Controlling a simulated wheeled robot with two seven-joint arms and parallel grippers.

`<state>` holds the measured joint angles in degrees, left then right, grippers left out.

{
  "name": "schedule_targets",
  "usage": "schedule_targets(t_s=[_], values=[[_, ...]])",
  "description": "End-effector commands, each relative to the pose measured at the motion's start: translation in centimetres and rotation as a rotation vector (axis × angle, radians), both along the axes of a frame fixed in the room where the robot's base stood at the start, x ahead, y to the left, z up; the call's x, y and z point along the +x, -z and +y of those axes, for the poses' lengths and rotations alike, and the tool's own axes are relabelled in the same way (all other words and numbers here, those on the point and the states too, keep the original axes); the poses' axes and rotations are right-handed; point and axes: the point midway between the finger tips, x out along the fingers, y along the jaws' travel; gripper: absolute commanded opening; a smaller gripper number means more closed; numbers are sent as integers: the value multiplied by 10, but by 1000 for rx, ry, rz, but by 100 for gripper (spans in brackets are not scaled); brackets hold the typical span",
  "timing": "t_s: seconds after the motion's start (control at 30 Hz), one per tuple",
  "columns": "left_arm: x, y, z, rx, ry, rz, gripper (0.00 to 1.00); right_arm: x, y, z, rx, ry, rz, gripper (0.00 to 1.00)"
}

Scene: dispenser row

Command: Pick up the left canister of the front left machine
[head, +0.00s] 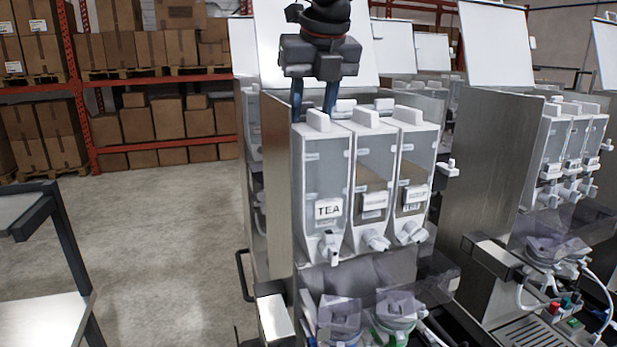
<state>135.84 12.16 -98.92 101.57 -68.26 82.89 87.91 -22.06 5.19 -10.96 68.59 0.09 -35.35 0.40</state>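The front left machine (279,170) has an open top and holds three clear canisters in a row. The left canister (325,180) has a "TEA" label, a white lid with a raised grip (318,121) and a spout low on its front. It stands upright in the machine. My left gripper (313,106) points down over this canister, with its two blue fingers apart. The fingertips are close to the lid grip; I cannot tell whether they touch it. My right gripper is not in view.
The middle canister (374,180) and right canister (412,180) stand close beside the left one. The raised white lid (270,45) is behind my gripper. Another machine (497,150) stands at the right. A cart (45,300) is at the left, with clear floor between.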

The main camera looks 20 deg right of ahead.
Motion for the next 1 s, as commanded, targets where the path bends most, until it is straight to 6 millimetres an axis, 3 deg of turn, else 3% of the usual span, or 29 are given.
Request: schedule_targets(t_s=[0.03,0.2,0.23,1.0], values=[[0,0,0,0,0,0,36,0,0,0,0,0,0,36],[0,0,0,0,0,0,3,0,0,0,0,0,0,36],[0,0,0,0,0,0,0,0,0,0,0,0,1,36],[0,0,0,0,0,0,0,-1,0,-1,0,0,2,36]])
